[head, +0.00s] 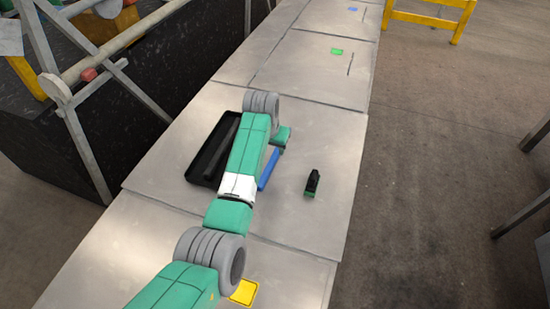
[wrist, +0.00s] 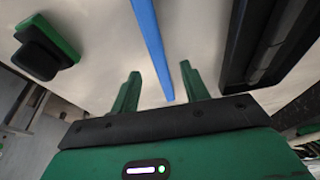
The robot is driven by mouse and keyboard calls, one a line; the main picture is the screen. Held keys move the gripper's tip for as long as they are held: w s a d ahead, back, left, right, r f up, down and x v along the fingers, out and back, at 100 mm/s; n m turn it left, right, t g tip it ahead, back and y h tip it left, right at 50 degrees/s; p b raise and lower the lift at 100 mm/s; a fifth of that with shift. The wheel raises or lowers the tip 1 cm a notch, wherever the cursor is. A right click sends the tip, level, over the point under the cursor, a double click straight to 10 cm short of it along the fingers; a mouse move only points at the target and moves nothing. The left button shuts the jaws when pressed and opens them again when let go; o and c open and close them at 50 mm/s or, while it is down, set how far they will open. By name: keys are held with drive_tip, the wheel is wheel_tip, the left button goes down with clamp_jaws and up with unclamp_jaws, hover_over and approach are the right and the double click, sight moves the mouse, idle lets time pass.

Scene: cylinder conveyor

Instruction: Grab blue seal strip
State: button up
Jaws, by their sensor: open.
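The blue seal strip (head: 268,169) lies on the grey metal table top, partly hidden by my arm in the head view. In the wrist view the blue strip (wrist: 152,47) runs from the top edge down to a tip between my fingers. My gripper (wrist: 158,85) is open, its two green fingers on either side of the strip's near end. The wrist view does not clearly show how far the fingertips are above the table. In the head view my gripper is mostly hidden behind my arm.
A black tray (head: 199,170) with a dark bar lies left of the strip. A small black and green block (head: 312,184) stands to the right, with bare table between. Yellow (head: 244,292), green (head: 337,51) and blue (head: 352,9) marks are on the table panels. A metal frame stands at left.

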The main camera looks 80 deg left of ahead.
sight(275, 154)
drive_tip(key=b+x, duration=0.1)
drive_tip(key=x, duration=0.4)
drive_tip(key=shift+w+r, duration=0.1)
clamp_jaws()
drive_tip(key=shift+r, duration=0.1)
